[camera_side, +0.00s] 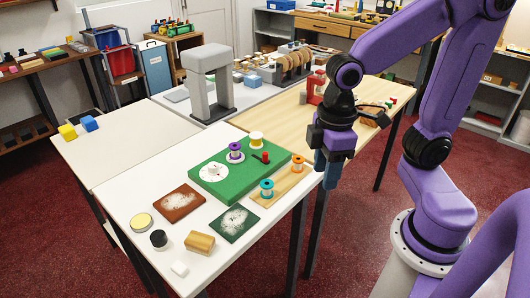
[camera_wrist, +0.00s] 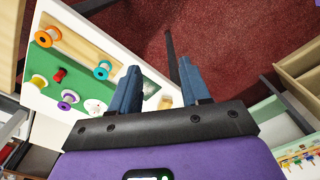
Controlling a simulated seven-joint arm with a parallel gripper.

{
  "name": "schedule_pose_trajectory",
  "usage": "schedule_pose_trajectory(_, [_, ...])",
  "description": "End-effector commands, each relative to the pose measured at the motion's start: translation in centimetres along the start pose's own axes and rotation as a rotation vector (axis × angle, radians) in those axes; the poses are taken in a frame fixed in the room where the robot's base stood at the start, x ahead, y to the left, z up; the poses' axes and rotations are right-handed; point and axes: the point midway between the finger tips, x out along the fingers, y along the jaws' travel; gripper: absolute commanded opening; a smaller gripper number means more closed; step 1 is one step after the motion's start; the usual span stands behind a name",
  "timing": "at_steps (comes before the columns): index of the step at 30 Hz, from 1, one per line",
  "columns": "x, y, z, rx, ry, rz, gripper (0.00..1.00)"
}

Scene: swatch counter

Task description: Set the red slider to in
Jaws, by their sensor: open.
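A green board (camera_side: 240,179) lies on the white table, and it also shows at the left of the wrist view (camera_wrist: 44,62). On it is the red slider knob (camera_side: 265,157), beside a short dark strip; any lettering is too small to read. The red knob also shows in the wrist view (camera_wrist: 60,75). My gripper (camera_side: 328,182) is open and empty, pointing down beyond the table's right edge, to the right of the board and apart from it. In the wrist view its two blue fingers (camera_wrist: 160,82) stand apart, with the knob well to their left.
The board carries a white dial (camera_side: 213,172), a purple spool (camera_side: 235,150) and a yellow spool (camera_side: 256,139). A wooden strip with a teal spool (camera_side: 267,188) and an orange spool (camera_side: 298,164) lies between board and gripper. A brown pad (camera_side: 180,202) and dark green pad (camera_side: 234,223) lie in front.

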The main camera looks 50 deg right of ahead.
Motion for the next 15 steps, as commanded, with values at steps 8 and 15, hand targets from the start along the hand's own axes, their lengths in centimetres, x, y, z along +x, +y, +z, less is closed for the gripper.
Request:
schedule_pose_trajectory(8, [-1.1, 8.9, -6.2, 0.271, -0.009, 0.005, 0.47])
schedule_pose_trajectory(15, [-1.4, 18.3, -8.4, 0.496, -0.016, 0.007, 0.47])
